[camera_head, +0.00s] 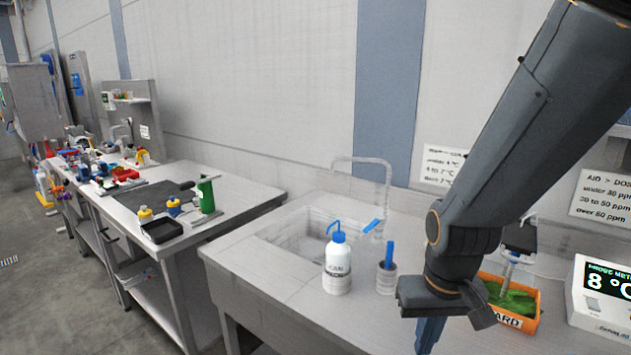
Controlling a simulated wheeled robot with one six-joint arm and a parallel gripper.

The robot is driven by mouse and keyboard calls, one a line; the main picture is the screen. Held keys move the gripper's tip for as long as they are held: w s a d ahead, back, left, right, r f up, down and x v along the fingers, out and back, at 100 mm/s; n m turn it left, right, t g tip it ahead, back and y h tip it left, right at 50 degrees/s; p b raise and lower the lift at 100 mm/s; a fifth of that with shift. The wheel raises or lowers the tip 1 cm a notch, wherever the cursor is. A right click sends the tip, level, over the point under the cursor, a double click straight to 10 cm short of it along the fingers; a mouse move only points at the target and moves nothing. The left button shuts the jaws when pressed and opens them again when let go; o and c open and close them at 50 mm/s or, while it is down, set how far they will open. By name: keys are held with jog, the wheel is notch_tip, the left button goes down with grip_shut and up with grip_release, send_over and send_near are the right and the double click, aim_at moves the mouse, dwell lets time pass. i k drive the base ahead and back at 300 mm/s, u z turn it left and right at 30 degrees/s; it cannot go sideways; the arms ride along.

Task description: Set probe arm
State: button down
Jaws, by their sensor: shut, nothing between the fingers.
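A dark-headed stand with a pale stem (518,238), which looks like the probe arm, rises at the orange bin (516,319) of green leaves on the counter at right. My arm hides part of it, and I cannot tell how its lower end sits. The white probe meter (600,296) at the right edge reads 8 °C. My gripper (430,335) points down at the bottom of the head view, left of the bin. Its blue fingers are shut and empty, and their tips are near the picture's lower edge.
A white wash bottle (338,265) with a blue nozzle and a grey cup (386,280) with a blue item stand left of my gripper. A sink (300,236) with a tap (364,162) lies behind them. Another cluttered table (240,196) stands at left.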

aim_at(519, 238)
jog(key=z, duration=0.55)
jog(key=k, duration=1.25)
jog(key=z, duration=0.6)
jog(key=i, duration=0.9)
jog(key=z, duration=0.1)
